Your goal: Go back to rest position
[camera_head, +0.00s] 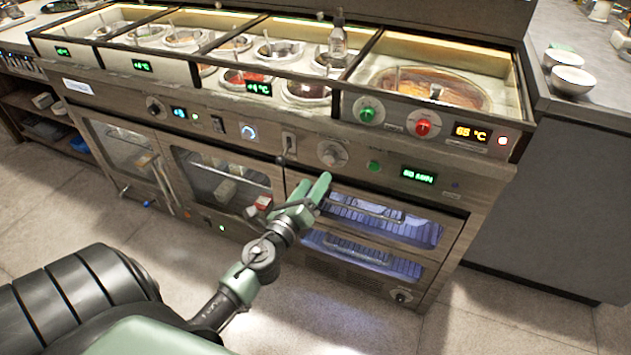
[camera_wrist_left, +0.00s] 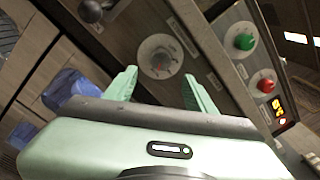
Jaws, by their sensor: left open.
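My left gripper (camera_head: 318,190) is in front of the sauce station's front panel, low and close to a round grey knob (camera_head: 332,154). In the left wrist view its two green fingers (camera_wrist_left: 160,88) stand apart with nothing between them. The same knob shows just beyond and between the fingertips in that view (camera_wrist_left: 160,56). I cannot tell for sure whether a finger touches the panel, but a gap seems to lie before the knob. My right gripper is not in view.
The counter's sauce wells (camera_head: 430,88) lie above the panel, with a bottle (camera_head: 338,42) standing among them. Lit glass drawers (camera_head: 380,218) are below. White bowls (camera_head: 571,80) stand on the right counter. The floor (camera_head: 500,320) is clear.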

